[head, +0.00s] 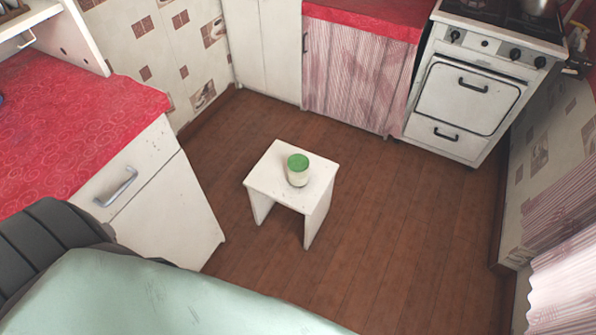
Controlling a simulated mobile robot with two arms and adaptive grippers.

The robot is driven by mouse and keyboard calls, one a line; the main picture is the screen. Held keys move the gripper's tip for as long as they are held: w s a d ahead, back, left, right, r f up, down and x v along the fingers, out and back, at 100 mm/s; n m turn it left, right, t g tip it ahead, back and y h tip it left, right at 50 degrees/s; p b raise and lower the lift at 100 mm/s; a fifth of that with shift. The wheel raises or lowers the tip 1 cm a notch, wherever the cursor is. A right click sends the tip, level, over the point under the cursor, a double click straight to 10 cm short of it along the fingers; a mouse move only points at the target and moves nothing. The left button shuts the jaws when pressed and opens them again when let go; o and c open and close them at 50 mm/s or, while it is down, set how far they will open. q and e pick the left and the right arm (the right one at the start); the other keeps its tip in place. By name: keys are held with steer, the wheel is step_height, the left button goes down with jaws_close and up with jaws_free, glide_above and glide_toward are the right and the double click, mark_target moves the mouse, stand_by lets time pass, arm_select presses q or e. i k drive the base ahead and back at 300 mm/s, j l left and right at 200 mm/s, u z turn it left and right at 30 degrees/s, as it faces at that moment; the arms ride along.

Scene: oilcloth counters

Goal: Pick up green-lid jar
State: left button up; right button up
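The green-lid jar (298,171) stands upright on a small white stool (267,184) in the middle of the floor. Its lid is green and its body is pale cream. Nothing touches it except the stool top. Neither of my grippers shows in the head view.
A counter with a red oilcloth top (75,125) and white drawers stands at the left. A red-topped counter with a striped curtain (357,70) and a white stove (470,92) stand at the back. Brown wooden floor (400,220) lies clear around the stool.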

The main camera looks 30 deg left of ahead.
mark_target(298, 168)
steer(key=i+u, duration=0.25)
steer(key=u, duration=0.15)
steer(key=i+l+u, duration=0.15)
steer(key=u, duration=0.25)
steer(key=i+l+u, duration=0.2)
steer(key=u, duration=0.2)
steer(key=i, duration=0.15)
